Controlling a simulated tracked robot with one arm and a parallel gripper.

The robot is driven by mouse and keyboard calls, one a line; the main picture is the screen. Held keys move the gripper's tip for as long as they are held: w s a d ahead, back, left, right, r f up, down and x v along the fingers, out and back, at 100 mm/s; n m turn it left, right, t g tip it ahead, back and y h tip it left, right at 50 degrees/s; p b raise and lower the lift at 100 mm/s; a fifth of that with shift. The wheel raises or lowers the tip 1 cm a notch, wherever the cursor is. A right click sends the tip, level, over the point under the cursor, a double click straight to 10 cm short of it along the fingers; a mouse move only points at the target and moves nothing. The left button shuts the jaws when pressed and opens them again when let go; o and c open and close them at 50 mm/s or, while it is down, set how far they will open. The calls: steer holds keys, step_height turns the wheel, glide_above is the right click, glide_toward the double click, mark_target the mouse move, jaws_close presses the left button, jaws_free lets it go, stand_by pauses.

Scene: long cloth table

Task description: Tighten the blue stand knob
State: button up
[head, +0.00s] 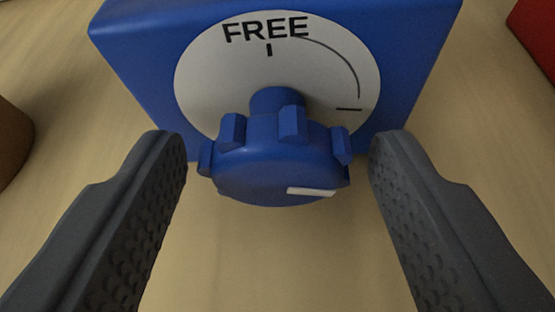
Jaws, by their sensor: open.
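The blue stand (130,50) is a box with a round white dial (205,80) on its face. The dial reads FREE beside a short mark at the top, and a curved line runs right and down to a second mark. The blue knob (260,165) stands out from the dial on a short shaft. It has several lugs and a white stripe on the lower right of its front. My gripper (278,160) is open, with one dark finger on each side of the knob and a gap to it on both sides.
A red object (538,35) is cut off at the top right. A brown rounded object (12,140) is cut off at the left edge. The pale cloth table (275,260) is clear below the knob.

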steer(key=c, duration=1)
steer(key=shift+f+b, duration=0.1)
steer(key=shift+b, duration=0.2)
steer(key=shift+b, duration=0.85)
steer(key=shift+n+h+b, duration=0.3)
steer(key=shift+n+b, duration=0.1)
steer(key=shift+b, duration=0.3)
steer(key=o, duration=1)
steer(key=shift+s, duration=0.1)
steer(key=p+v, duration=0.1)
steer(key=v, duration=1.2)
steer(key=shift+s+a+r, duration=0.2)
steer(key=shift+r, duration=0.15)
